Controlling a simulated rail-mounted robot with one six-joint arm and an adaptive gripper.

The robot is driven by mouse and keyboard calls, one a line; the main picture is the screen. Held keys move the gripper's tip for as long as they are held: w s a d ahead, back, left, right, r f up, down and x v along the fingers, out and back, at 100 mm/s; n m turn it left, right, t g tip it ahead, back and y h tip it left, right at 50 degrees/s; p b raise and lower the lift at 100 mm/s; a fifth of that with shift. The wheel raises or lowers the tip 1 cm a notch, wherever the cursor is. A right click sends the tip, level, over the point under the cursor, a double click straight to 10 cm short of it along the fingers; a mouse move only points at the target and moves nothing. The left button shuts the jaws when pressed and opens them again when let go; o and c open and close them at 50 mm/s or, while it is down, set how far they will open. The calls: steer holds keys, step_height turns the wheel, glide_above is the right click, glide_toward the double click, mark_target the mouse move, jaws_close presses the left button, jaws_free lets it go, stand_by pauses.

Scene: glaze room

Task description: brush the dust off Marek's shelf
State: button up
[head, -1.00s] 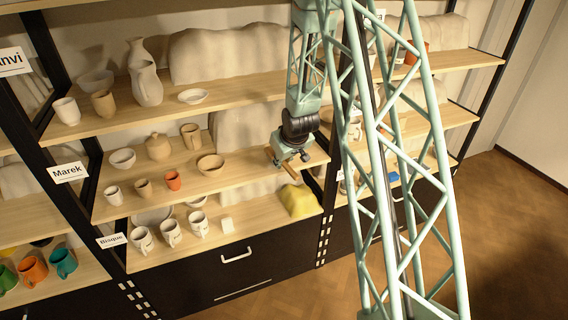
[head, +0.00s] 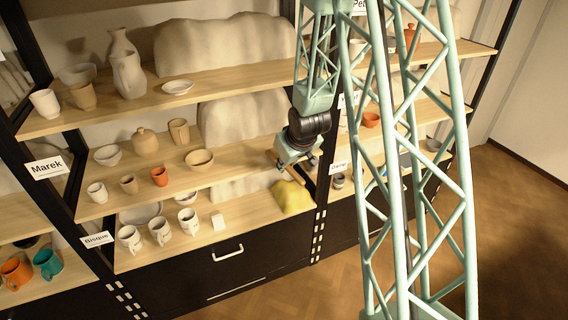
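Marek's shelf (head: 181,181) is the pale wooden middle board, with the "Marek" label (head: 46,167) at its left end. On it stand a white cup (head: 97,192), a tan cup (head: 128,184), an orange cup (head: 159,177), a white bowl (head: 107,155), a lidded jar (head: 145,141), a taller tan cup (head: 179,132) and a tan bowl (head: 200,159). My gripper (head: 297,170) is at this shelf's right end, right of the tan bowl. A brown wooden stick, seemingly the brush's handle (head: 283,167), sits at its fingers. The bristles are hidden, and I cannot make out dust.
The shelf above bears a pitcher (head: 129,75) and a small dish (head: 177,87). The "Bisque" shelf below bears white mugs (head: 160,231) and a yellow lump (head: 292,198). Pale rough slabs (head: 243,119) stand behind. Marek's shelf looks clear between tan bowl and gripper.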

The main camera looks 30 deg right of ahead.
steer(key=shift+s+r+p, duration=0.2)
steer(key=shift+r+p, duration=2.2)
steer(key=shift+r, duration=1.65)
steer(key=shift+w+a, duration=0.1)
steer(key=w+a+r+b, duration=0.1)
steer(key=w+a+r, duration=0.1)
steer(key=a, duration=0.4)
steer(key=w+a+r+n+b, duration=0.1)
steer(key=w+a+r, duration=0.1)
steer(key=w+a, duration=0.2)
steer(key=w+a+r+n+y+b, duration=0.1)
steer(key=w+a+r, duration=0.1)
steer(key=a, duration=0.8)
steer(key=shift+w+r, duration=0.35)
steer(key=shift+w, duration=0.1)
